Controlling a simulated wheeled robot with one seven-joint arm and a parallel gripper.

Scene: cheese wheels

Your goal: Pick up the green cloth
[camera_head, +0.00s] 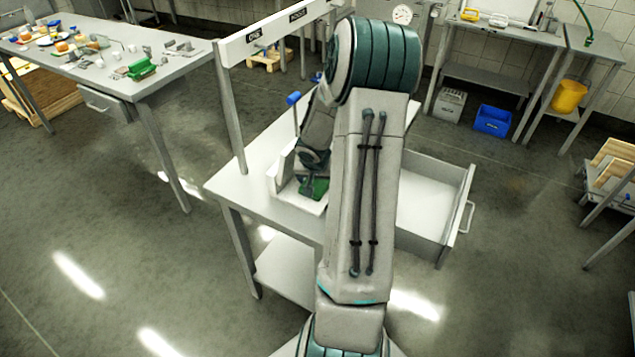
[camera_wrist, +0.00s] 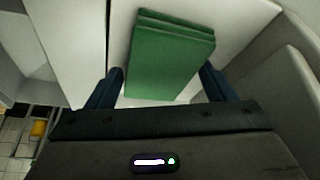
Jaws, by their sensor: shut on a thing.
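The green cloth (camera_wrist: 172,52) is a folded, layered block in the wrist view. It lies between the two dark blue fingers of my gripper (camera_wrist: 163,76), which is shut on it. In the head view the green cloth (camera_head: 318,187) shows in part beside my arm, over a white holder on the table. My arm hides most of the gripper there. White surfaces lie around the cloth in the wrist view; I cannot tell whether it still touches them.
The white holder (camera_head: 283,171) stands on the grey table (camera_head: 232,186), near a blue-topped upright handle (camera_head: 293,99). An open, empty drawer (camera_head: 424,208) juts out right of my arm. A cluttered table (camera_head: 178,68) stands at left, with clear floor between.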

